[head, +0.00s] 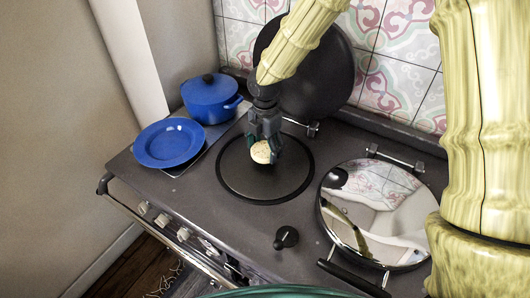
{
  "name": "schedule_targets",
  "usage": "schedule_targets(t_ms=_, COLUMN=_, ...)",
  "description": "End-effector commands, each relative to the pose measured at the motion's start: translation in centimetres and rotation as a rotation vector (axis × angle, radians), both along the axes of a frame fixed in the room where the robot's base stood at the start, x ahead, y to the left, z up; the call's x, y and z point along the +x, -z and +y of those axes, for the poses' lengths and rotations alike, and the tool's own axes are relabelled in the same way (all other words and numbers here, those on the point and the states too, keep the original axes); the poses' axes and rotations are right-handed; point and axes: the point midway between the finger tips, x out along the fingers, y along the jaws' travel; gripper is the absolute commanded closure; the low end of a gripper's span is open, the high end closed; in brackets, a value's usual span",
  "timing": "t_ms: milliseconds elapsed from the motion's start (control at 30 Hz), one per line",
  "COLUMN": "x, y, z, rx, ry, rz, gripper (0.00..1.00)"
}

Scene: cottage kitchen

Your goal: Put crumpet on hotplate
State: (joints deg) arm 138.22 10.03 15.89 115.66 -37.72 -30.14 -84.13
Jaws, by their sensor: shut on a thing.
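My gripper (264,143) points down over the stove and is shut on the crumpet (261,152), a small round pale cream disc. The crumpet is held tilted, its face toward the camera. The dark round hotplate (264,187) lies open below it, set in the grey stove top. From this one view I cannot tell how high the crumpet is above the hotplate. The fingertips partly cover the crumpet's edges.
The raised dark lid (330,85) stands behind the hotplate. A blue pot (209,98) and a blue plate (169,142) are at its left. A closed shiny lid (375,215) with a handle lies at the right. A small black knob (286,237) stands in front.

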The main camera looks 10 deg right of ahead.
Motion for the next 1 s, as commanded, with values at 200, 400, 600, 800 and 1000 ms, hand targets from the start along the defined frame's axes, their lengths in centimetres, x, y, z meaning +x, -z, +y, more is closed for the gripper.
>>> schedule_targets(t_ms=200, x=-0.3, y=2.5, z=0.0, rx=-0.003, ry=-0.002, rz=0.004, gripper=0.40)
schedule_targets(t_ms=400, x=-0.2, y=3.1, z=0.0, rx=-0.002, ry=-0.002, rz=0.003, gripper=0.40)
schedule_targets(t_ms=600, x=-0.2, y=3.3, z=0.0, rx=-0.002, ry=-0.002, rz=0.003, gripper=0.40)
schedule_targets(t_ms=800, x=-0.2, y=3.4, z=0.0, rx=-0.002, ry=-0.002, rz=0.003, gripper=0.05)
schedule_targets(t_ms=1000, x=-0.2, y=3.4, z=0.0, rx=-0.002, ry=-0.002, rz=0.003, gripper=0.05)
